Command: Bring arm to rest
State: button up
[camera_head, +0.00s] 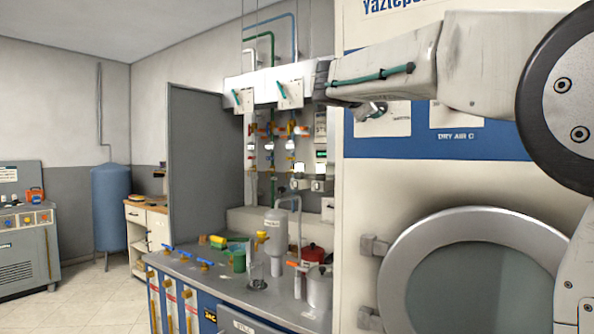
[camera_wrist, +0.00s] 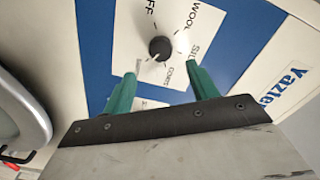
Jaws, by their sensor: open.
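My gripper shows in the wrist view (camera_wrist: 161,72) with two green fingers spread apart and nothing held between them. A black dial knob (camera_wrist: 160,48) on a white label with OFF and WOOL on it shows just beyond the fingertips. The fingers look clear of the knob, but I cannot tell the depth gap. In the head view my arm (camera_head: 470,62) reaches in from the right, raised in front of the upper part of the large machine (camera_head: 450,185).
The machine's round door (camera_head: 398,280) is below my arm. Left of it, a counter (camera_head: 215,285) holds bottles, a pot and several small items, with valves and pipes above. A blue tank (camera_head: 111,205) and a grey unit (camera_head: 25,250) stand further left, with open floor between.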

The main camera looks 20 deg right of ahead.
jog(key=s+a+f+n+g+y, duration=0.1)
jog(key=s+f+n+g+y, duration=0.2)
jog(key=f, duration=0.4)
jog(key=s+a+f+n+g+y, duration=0.1)
jog(key=s+f+n, duration=0.2)
jog(key=f+n, duration=0.4)
jog(key=s+f+n+g+y, duration=0.1)
jog(key=s+f+n, duration=0.25)
jog(key=f, duration=0.45)
jog(key=s+a+f+n+g+y, duration=0.1)
jog(key=s+a+f+n+y, duration=0.2)
jog(key=s+f, duration=0.4)
jog(key=s+a+f+n+g+y, duration=0.2)
jog(key=s+a+f, duration=0.4)
jog(key=s, duration=0.7)
jog(key=s+a+f+n+g+y, duration=0.1)
jog(key=s+a+f+n+y, duration=0.3)
jog(key=s+f, duration=0.6)
jog(key=shift+s+a+g, duration=0.3)
jog(key=shift+s+a, duration=0.15)
jog(key=shift+s, duration=0.05)
